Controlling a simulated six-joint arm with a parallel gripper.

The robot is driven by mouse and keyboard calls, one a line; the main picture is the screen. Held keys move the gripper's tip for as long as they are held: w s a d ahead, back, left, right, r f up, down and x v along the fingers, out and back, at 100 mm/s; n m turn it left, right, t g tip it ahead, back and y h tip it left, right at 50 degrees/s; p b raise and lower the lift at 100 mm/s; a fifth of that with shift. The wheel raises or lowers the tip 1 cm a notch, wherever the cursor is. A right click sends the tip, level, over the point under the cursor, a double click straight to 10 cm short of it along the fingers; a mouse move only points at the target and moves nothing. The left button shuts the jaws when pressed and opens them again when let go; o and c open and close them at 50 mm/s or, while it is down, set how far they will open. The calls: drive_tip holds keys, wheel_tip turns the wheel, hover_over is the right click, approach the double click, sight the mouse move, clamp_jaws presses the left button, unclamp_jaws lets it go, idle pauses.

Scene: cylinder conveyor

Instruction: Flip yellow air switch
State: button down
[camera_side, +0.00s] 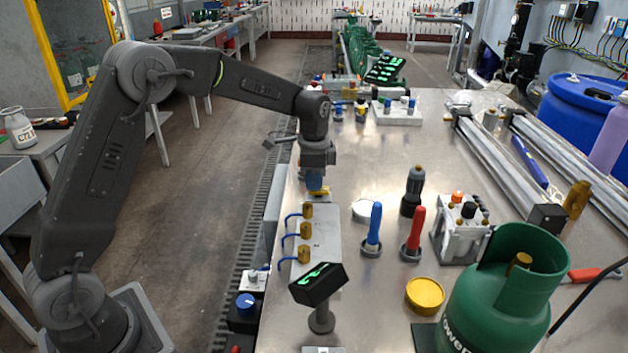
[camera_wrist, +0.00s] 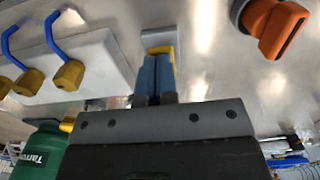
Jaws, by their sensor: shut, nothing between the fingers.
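My gripper (camera_side: 316,186) has blue fingers and points down at the far end of the white valve block on the metal table. In the wrist view my gripper (camera_wrist: 154,62) has its two blue fingers together with nothing between them. The yellow switch (camera_side: 321,191) is right at the fingertips and partly hidden by them. In the wrist view the yellow switch (camera_wrist: 153,50) shows as yellow edges around the fingertips, on a small pale base (camera_wrist: 158,37). I cannot tell whether the fingers touch it, or which way it is set.
Three brass valves with blue handles stand on the white block (camera_side: 325,235). Blue (camera_side: 375,225) and red (camera_side: 415,232) handled tools, a dark bottle-shaped tool (camera_side: 413,190) and a green gas cylinder (camera_side: 500,300) stand to the right. An orange knob (camera_wrist: 275,25) shows in the wrist view.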

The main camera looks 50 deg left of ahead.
drive_tip(key=shift+f, duration=0.2)
drive_tip(key=shift+s+a+f+t+h, duration=0.15)
drive_tip(key=shift+s+f+t+h, duration=0.05)
drive_tip(key=shift+f+t+h, duration=0.3)
drive_tip(key=shift+s+a+f, duration=0.1)
drive_tip(key=shift+s+f, duration=0.05)
drive_tip(key=shift+f, duration=0.2)
idle(0.4)
drive_tip(key=shift+w+d+r, duration=0.3)
drive_tip(key=shift+w+d, duration=0.25)
drive_tip(key=shift+d, duration=0.15)
drive_tip(key=shift+r, duration=0.1)
wheel_tip(320, 180, up, 15)
drive_tip(key=s+a, duration=0.1)
drive_tip(key=a, duration=0.1)
drive_tip(key=shift+s, duration=0.15)
